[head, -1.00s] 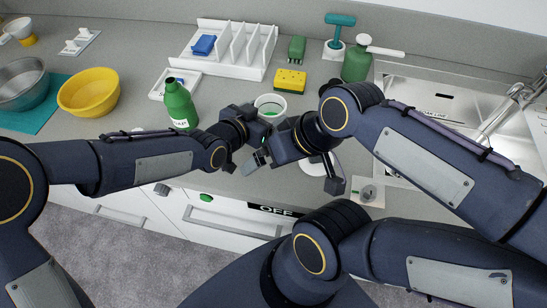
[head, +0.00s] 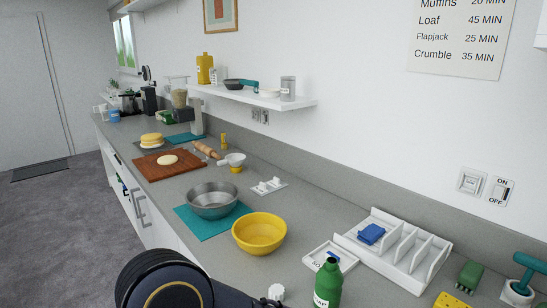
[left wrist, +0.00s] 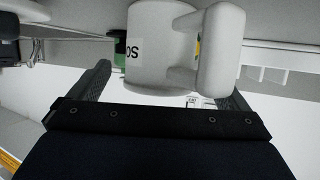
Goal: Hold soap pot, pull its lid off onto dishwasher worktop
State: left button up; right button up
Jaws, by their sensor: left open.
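A white pot (left wrist: 150,50) with a black "SO" label, cut off from view, fills the middle of the left wrist view. A thick white handle shape (left wrist: 222,50) stands out on its right. My left gripper (left wrist: 168,82) is open, with one dark finger on each side of the pot. I cannot tell whether the fingers touch it. I cannot make out a lid. The pot, both grippers and the worktop around the pot are outside the head view. The grey worktop (head: 305,235) shows there farther left along the counter.
In the head view, a green soap bottle (head: 328,285) stands near a white rack (head: 410,270) and a yellow sponge (head: 450,301). A yellow bowl (head: 259,236) and a steel bowl (head: 212,200) stand farther back. Part of my arm fills the bottom.

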pick_arm(q)
jog(key=v, duration=1.1)
jog(key=shift+a, duration=0.35)
jog(key=shift+s, duration=0.15)
